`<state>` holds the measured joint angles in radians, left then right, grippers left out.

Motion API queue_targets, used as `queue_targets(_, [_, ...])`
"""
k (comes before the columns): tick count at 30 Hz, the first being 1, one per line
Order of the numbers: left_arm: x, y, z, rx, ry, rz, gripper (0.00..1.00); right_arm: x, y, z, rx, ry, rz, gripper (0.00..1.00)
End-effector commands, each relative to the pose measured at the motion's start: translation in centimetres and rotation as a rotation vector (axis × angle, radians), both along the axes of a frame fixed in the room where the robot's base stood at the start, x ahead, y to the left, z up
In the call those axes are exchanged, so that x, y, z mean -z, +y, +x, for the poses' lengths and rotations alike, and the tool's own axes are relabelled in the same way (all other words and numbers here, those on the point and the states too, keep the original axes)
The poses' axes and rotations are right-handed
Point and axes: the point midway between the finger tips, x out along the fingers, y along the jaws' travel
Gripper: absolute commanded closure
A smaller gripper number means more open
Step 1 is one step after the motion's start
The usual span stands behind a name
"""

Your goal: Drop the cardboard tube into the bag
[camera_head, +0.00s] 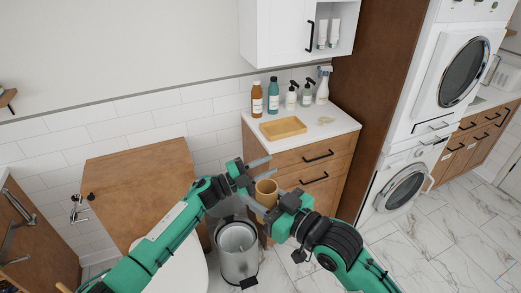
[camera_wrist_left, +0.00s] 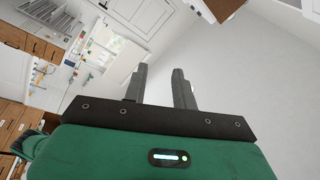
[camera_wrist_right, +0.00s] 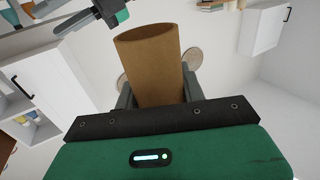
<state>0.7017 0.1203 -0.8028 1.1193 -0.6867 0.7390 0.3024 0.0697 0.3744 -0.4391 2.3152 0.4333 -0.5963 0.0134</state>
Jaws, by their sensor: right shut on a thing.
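The cardboard tube (camera_head: 266,189) is a brown hollow cylinder. My right gripper (camera_head: 268,205) is shut on it and holds it up off the floor, open end upward. In the right wrist view the tube (camera_wrist_right: 150,65) stands between the fingers of my right gripper (camera_wrist_right: 158,90). My left gripper (camera_head: 263,170) is open and empty, close beside the tube's upper end; its spread fingers (camera_wrist_left: 160,85) show in the left wrist view.
A wooden cabinet (camera_head: 325,160) with a white top stands behind the grippers. It bears a wooden tray (camera_head: 283,128) and several bottles. The white toilet (camera_head: 182,268) is left of the bin. Stacked white machines (camera_head: 398,185) stand at right. The tiled floor (camera_head: 440,235) at right is clear.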

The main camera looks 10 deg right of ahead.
Motion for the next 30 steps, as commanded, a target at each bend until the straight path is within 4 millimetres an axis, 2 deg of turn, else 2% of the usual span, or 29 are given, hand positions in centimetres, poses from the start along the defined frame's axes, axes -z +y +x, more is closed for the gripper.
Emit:
queue_targets(1, [-2.7, -1.1, -0.8, 0.066, -0.073, 0.021, 0.73, 0.0, 0.0, 0.0, 0.0, 0.0, 0.0, 0.81])
queue_targets(3, [-5.5, -2.5, -2.3, 0.156, -0.159, 0.056, 0.73, 0.0, 0.0, 0.0, 0.0, 0.0, 0.0, 0.81])
queue_targets(6, [-8.9, -4.1, -4.6, 0.282, -0.28, 0.118, 0.73, 0.0, 0.0, 0.0, 0.0, 0.0, 0.0, 0.81])
queue_targets(12, [-13.5, -6.0, -9.5, 0.522, -0.505, 0.281, 0.73, 0.0, 0.0, 0.0, 0.0, 0.0, 0.0, 0.81])
queue_targets(20, [-16.3, -5.9, -14.9, 0.795, -0.755, 0.572, 0.73, 0.0, 0.0, 0.0, 0.0, 0.0, 0.0, 0.81])
queue_targets(24, [-17.0, -4.7, -16.7, 0.916, -0.868, 0.766, 0.73, 0.0, 0.0, 0.0, 0.0, 0.0, 0.0, 0.81])
queue_targets(30, [-17.9, -1.9, -17.9, 1.05, -0.997, 1.082, 0.73, 0.0, 0.0, 0.0, 0.0, 0.0, 0.0, 0.81])
